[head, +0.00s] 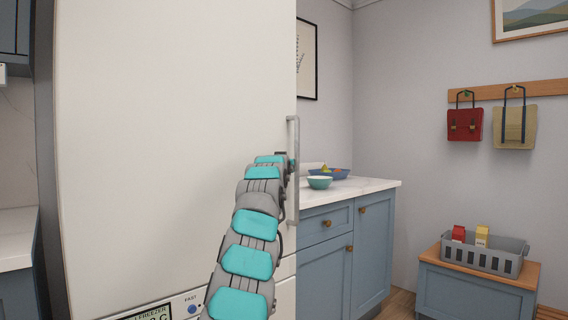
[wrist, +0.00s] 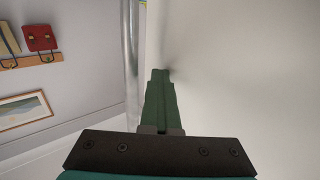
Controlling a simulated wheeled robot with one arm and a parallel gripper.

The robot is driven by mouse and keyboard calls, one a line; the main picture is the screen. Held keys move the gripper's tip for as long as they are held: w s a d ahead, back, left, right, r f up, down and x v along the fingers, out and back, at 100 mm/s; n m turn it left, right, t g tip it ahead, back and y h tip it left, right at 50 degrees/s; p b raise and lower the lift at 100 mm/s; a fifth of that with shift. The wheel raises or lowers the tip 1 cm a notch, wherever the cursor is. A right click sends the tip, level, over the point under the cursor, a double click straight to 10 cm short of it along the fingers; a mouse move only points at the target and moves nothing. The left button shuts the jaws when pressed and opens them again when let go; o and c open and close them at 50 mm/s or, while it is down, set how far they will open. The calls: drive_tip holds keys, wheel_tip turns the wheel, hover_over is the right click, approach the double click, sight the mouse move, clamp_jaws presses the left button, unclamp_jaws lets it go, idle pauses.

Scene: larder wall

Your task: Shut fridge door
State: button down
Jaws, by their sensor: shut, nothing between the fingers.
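The white fridge door (head: 170,130) fills the left half of the head view and looks closed or nearly so; I cannot see a gap at its edge. Its upright metal handle (head: 293,130) runs along the right edge. My arm reaches up to the door beside the handle, and my gripper (head: 284,157) is mostly hidden behind the arm there. In the wrist view my gripper (wrist: 162,75) is shut and empty, its green fingers pointing at the door face (wrist: 240,70). A small shadow lies at the fingertips, touching or very close. The handle (wrist: 131,60) stands just left of the fingers, apart from them.
Right of the fridge is a blue cabinet (head: 335,250) with a white worktop holding a teal bowl (head: 320,183) and a blue fruit bowl (head: 337,174). A grey crate (head: 490,259) with cartons sits on a low chest (head: 470,291). A freezer control panel (head: 188,303) is at bottom.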

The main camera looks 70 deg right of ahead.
drive_tip(key=shift+w+a+r, duration=0.25)
drive_tip(key=shift+w+r, duration=0.25)
drive_tip(key=shift+w, duration=0.35)
drive_tip(key=shift+a+f+b, duration=0.1)
drive_tip(key=shift+b, duration=0.2)
drive_tip(key=s+b+v, duration=0.1)
drive_tip(key=b+v, duration=0.5)
drive_tip(key=v, duration=0.1)
drive_tip(key=shift+s+f+b, duration=0.3)
drive_tip(key=shift+s+f, duration=0.05)
